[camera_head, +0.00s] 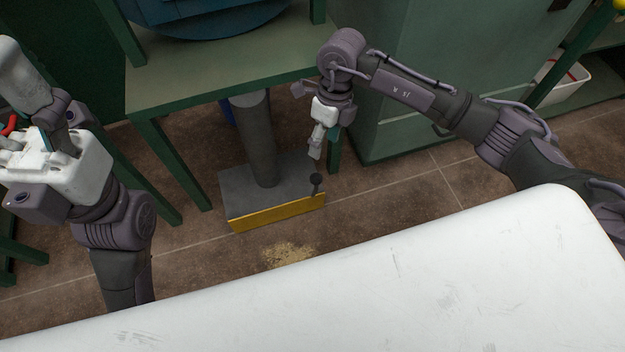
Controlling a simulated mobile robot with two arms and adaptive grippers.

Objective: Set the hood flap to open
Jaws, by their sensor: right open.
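The hood is a grey box (250,188) on the floor below the green frame, with a thick grey pipe (258,140) rising from it. Its flap looks like the yellow panel (278,213) along the front lower edge. A dark lever with a round knob (316,180) stands at the right end of the panel. My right gripper (316,152) points down just above the knob, open and apart from it as far as I can tell. My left gripper (18,140) is at the far left edge, away from the hood; its fingers are not clear.
The green frame (222,85) stands over the hood, its legs on both sides, with a blue round thing (205,18) on top. A green cabinet (425,60) is to the right. A sandy pile (289,254) lies on the tiled floor before the hood.

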